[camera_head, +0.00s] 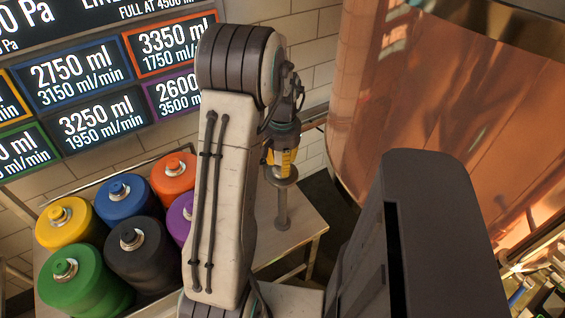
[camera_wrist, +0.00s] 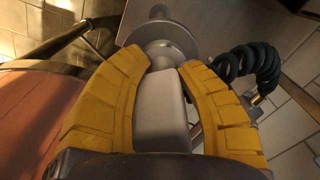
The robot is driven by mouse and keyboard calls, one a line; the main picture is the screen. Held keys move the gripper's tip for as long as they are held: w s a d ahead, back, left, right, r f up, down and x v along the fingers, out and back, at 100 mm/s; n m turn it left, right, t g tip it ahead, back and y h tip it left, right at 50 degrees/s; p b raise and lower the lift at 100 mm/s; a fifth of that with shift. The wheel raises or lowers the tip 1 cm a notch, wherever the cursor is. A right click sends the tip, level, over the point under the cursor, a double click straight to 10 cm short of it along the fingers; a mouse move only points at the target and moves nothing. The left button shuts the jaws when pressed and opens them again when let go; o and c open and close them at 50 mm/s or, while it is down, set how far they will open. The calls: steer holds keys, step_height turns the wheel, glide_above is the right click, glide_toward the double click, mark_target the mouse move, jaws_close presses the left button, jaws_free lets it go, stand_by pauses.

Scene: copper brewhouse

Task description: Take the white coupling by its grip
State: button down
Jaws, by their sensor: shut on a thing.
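The white coupling shows in the wrist view as a pale grey-white block (camera_wrist: 160,108) between the two yellow fingers of my gripper (camera_wrist: 164,66). The fingers lie along both its sides and are shut on it. The disc also shows just beyond the fingertips in the wrist view (camera_wrist: 178,38).
Several coloured canisters, one of them yellow (camera_head: 66,222), stand on the table (camera_head: 303,231) to the left of the post. A large copper vessel (camera_head: 430,100) rises to the right. A black coiled hose (camera_wrist: 248,62) hangs close to the right finger. Display panels cover the back wall.

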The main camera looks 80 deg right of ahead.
steer(key=shift+r, duration=0.45)
step_height(320, 180, up, 2)
steer(key=shift+r, duration=0.25)
steer(key=s+r, duration=0.7)
steer(key=s, duration=0.4)
steer(key=shift+s+a, duration=0.15)
steer(key=shift+s, duration=0.2)
